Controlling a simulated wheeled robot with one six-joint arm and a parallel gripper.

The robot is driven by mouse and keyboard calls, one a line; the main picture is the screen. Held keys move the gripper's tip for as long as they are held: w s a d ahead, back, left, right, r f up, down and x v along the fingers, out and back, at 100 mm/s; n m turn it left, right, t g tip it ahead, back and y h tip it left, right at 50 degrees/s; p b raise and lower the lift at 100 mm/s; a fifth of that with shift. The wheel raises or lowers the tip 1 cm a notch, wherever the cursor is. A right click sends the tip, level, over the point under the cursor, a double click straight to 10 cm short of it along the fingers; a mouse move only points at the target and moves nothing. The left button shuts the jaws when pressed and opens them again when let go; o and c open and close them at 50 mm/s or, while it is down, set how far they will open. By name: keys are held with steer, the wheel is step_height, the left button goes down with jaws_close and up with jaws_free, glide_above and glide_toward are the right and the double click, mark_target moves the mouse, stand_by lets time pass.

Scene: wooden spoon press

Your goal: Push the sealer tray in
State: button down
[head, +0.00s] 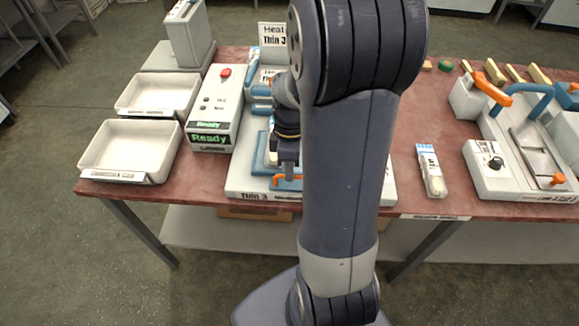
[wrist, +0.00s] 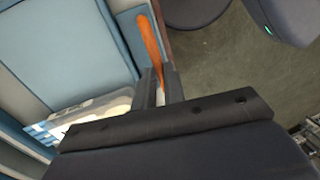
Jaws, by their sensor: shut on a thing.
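The sealer tray is light blue and fills the left of the wrist view (wrist: 70,50). Its orange handle (wrist: 150,40) runs down between my two fingers in that view. In the head view the handle (head: 287,184) shows low at the front of the "Thin 3" machine. My gripper (head: 288,172) points down there and is shut on the handle; its fingertips also show in the wrist view (wrist: 160,86). A clear packet with blue-and-white print (wrist: 90,115) lies on the tray, partly covered by my gripper. My arm hides much of the machine in the head view, so the tray's depth is unclear.
A box with a green "Ready" display (head: 212,138) stands left of the machine, beside two white bins (head: 103,175) (head: 128,112). A packet (head: 430,168) lies to the right, before another machine with an orange lever (head: 490,170). Bare red tabletop (head: 455,200) lies between.

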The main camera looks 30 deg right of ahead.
stand_by(0.4)
steer(key=w+d, duration=0.1)
steer(key=w, duration=0.1)
steer(key=w+d, duration=0.1)
steer(key=w, duration=0.1)
steer(key=w+d+p, duration=0.1)
steer(key=w+d, duration=0.1)
steer(key=shift+w+r, duration=0.1)
steer(key=shift+d, duration=0.1)
steer(key=c, duration=1.6)
jaws_free()
steer(key=shift+w, duration=0.1)
steer(key=shift+o, duration=0.6)
step_height(320, 180, up, 10)
steer(key=w+d, duration=0.1)
steer(key=shift+w+r, duration=0.25)
